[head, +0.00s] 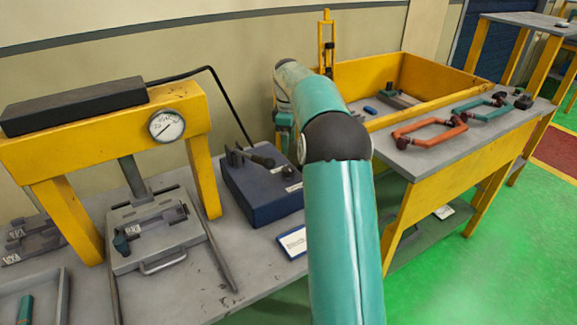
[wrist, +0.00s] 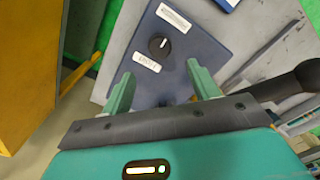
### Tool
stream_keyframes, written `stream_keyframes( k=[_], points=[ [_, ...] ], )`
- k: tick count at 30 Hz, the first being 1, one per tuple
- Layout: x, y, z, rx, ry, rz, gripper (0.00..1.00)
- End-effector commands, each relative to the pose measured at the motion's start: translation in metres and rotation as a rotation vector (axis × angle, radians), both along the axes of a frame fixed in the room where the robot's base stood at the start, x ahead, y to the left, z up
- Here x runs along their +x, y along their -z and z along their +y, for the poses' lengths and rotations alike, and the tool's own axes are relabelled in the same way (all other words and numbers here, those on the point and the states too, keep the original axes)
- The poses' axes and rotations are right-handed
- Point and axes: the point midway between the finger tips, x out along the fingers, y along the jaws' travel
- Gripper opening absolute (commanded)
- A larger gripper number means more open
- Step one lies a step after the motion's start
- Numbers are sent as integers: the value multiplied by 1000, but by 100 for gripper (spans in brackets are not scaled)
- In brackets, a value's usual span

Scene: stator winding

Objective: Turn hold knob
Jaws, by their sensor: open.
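The black round knob (wrist: 158,46) sits on top of a dark blue box (wrist: 190,55), between two white labels, with a light pointer mark on it. The label text is too small to read surely. My gripper (wrist: 163,84) is open and empty, its two teal fingers apart. In the wrist view the knob shows beyond the fingertips, roughly centred between them and not touched.
A black lever handle (wrist: 296,82) rises from the box near my gripper's right side. A yellow press with a gauge (head: 166,126) stands left. A yellow-sided table (head: 450,160) with orange (head: 430,132) and teal frames stands right. A white card (head: 293,242) lies before the box.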

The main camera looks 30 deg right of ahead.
Motion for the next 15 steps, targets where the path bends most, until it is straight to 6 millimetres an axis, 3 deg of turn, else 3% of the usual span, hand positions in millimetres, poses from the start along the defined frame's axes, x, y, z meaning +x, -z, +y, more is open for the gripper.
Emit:
stream_keyframes(
  k=[9, 15],
  points=[
    [-1, 64, -1, 2, 1, 3, 60],
    [0, 92, -1, 1, 2, 1, 60]
  ],
)
